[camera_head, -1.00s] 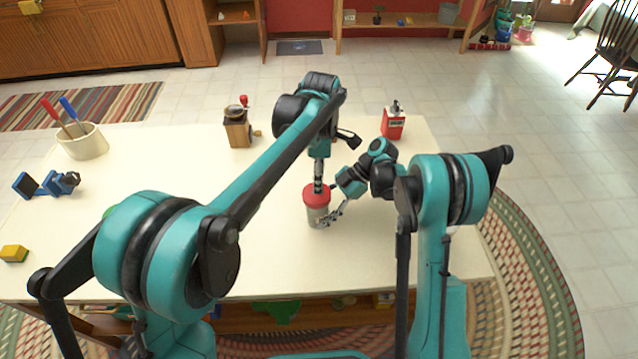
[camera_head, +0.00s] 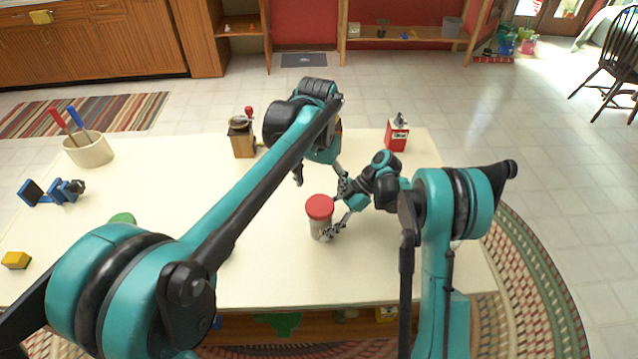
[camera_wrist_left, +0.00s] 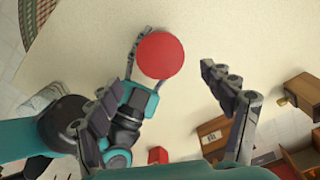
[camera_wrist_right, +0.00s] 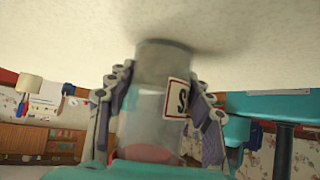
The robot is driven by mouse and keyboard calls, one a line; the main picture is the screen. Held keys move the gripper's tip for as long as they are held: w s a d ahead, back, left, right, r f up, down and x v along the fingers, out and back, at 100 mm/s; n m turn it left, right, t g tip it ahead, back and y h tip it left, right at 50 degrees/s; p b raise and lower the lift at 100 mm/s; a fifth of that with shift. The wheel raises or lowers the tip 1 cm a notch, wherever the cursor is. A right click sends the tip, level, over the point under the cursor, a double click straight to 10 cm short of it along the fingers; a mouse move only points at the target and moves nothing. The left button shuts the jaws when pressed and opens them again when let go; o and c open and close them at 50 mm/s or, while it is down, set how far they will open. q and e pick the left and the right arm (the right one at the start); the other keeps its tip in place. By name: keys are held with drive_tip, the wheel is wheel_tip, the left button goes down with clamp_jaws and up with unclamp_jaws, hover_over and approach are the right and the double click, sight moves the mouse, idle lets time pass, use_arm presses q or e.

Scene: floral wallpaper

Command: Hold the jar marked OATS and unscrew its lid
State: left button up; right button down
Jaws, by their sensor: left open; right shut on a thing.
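The jar (camera_head: 319,230) is clear with a red lid (camera_head: 320,206) on top and stands upright on the table. My right gripper (camera_head: 335,229) is shut around the jar body from the right. In the right wrist view the jar (camera_wrist_right: 163,85) appears inverted between the fingers, with greyish contents and a partly hidden label (camera_wrist_right: 177,98) showing an "S". My left gripper (camera_head: 321,181) is open and empty, apart from the lid and behind it in the head view. In the left wrist view the round lid (camera_wrist_left: 160,55) lies between and beyond the spread fingers, covering the jar body.
A wooden grinder (camera_head: 242,137) and a red box-like item (camera_head: 397,132) stand at the table's back. A cream crock (camera_head: 91,150) with utensils, a blue object (camera_head: 50,190) and a yellow block (camera_head: 16,260) are on the left. The table (camera_head: 275,270) in front of the jar is bare.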

sight(320, 205)
use_arm(q)
drive_tip(key=m, duration=0.3)
drive_tip(key=shift+s+r, duration=0.15)
drive_tip(key=shift+r, duration=0.05)
drive_tip(key=shift+f+m, duration=0.15)
drive_tip(key=shift+m, duration=0.25)
wheel_tip(320, 205, down, 8)
drive_tip(key=shift+r, duration=0.15)
drive_tip(key=c, duration=1.2)
drive_tip(key=shift+n, duration=0.4)
drive_tip(key=shift+r, duration=0.1)
drive_tip(key=shift+r, duration=1.05)
